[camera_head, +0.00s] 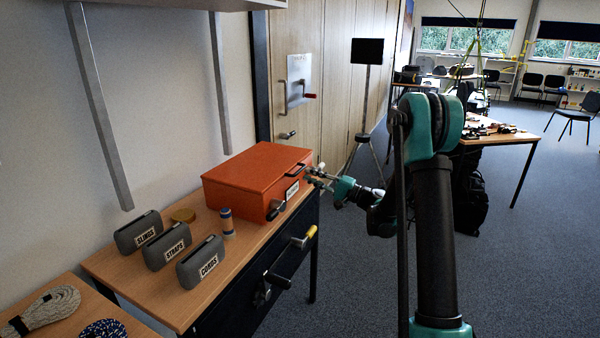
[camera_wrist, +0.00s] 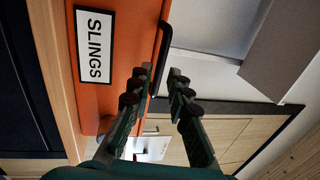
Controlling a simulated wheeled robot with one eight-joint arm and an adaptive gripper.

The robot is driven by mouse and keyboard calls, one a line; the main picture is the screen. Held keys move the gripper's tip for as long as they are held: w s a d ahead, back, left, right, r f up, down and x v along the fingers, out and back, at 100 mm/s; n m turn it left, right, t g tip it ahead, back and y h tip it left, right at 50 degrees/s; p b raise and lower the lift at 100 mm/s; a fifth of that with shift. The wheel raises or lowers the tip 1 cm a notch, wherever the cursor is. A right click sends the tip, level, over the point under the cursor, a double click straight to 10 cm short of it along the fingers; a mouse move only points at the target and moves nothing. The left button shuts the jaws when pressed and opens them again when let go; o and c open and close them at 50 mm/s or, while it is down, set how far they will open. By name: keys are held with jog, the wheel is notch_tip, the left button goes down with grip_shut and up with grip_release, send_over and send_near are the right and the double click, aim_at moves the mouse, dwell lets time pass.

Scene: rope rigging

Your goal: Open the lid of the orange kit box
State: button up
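The orange kit box (camera_head: 245,178) stands on the wooden bench with its lid down. A dark handle (camera_head: 296,169) is on its front near the top, above a white label. A grey and black lever (camera_head: 276,208) is on the same face. My gripper (camera_head: 316,178) is just right of the box front. In the wrist view, my gripper (camera_wrist: 161,75) is open, its fingers apart. The black bar handle (camera_wrist: 164,45) runs down toward the gap between the fingertips; I cannot tell if they touch it. The orange face (camera_wrist: 110,95) carries a "SLINGS" label (camera_wrist: 94,46).
A yellow-ended lever (camera_head: 304,238) juts from the bench front. The floor (camera_head: 365,290) right of it is clear.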

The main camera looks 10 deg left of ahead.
aim_at(300, 171)
jog(key=shift+x, duration=2.5)
grip_shut()
